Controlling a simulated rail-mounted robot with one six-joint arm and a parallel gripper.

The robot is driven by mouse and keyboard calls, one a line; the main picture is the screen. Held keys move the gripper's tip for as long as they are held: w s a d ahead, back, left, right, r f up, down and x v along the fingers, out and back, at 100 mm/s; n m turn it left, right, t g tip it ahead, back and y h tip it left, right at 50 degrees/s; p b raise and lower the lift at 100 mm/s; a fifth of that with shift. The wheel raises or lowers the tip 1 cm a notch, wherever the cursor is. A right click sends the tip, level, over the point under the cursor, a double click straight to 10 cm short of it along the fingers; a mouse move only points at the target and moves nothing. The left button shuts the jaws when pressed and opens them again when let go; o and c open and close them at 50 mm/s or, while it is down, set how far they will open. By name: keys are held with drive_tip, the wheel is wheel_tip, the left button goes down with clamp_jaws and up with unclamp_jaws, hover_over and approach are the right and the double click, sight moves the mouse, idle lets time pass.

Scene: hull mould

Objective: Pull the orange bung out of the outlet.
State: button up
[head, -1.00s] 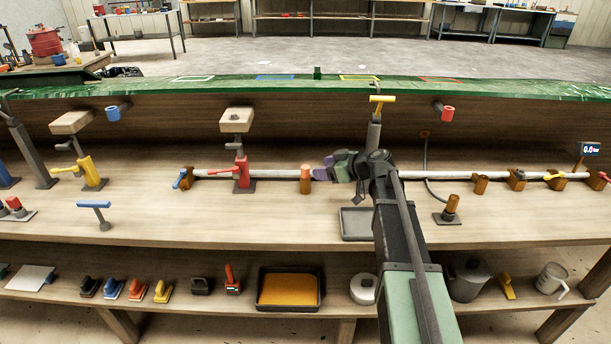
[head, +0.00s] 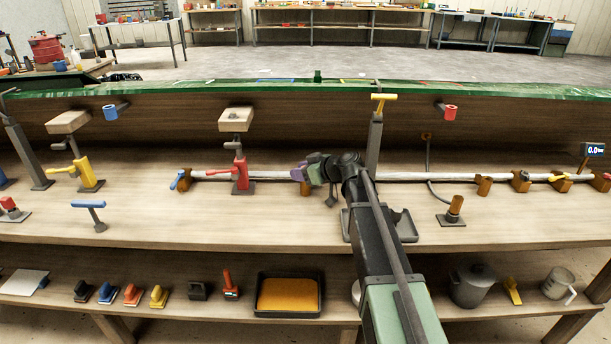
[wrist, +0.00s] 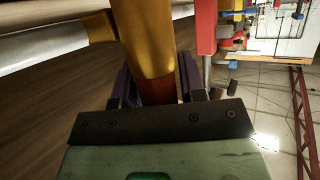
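My gripper (head: 299,172), with purple fingers, is at the outlet (head: 305,188) on the pipe and hides most of it in the head view. In the wrist view the outlet (wrist: 143,35) is a golden-brown cylinder running up the picture. Its near end is a darker red-brown piece, which looks like the orange bung (wrist: 157,92) in shadow. This piece lies between the two fingers of my gripper (wrist: 158,88), one on each side. The gaps are very small, and I cannot tell whether the fingers press on it.
The white pipe (head: 430,175) runs along the bench both sides of the outlet. A red valve stand (head: 241,172) is left of my gripper. A grey post with a yellow handle (head: 375,140) stands behind my arm. A grey tray (head: 404,226) is partly behind my arm.

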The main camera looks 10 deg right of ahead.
drive_tip(key=c, duration=0.5)
drive_tip(key=shift+c, duration=0.2)
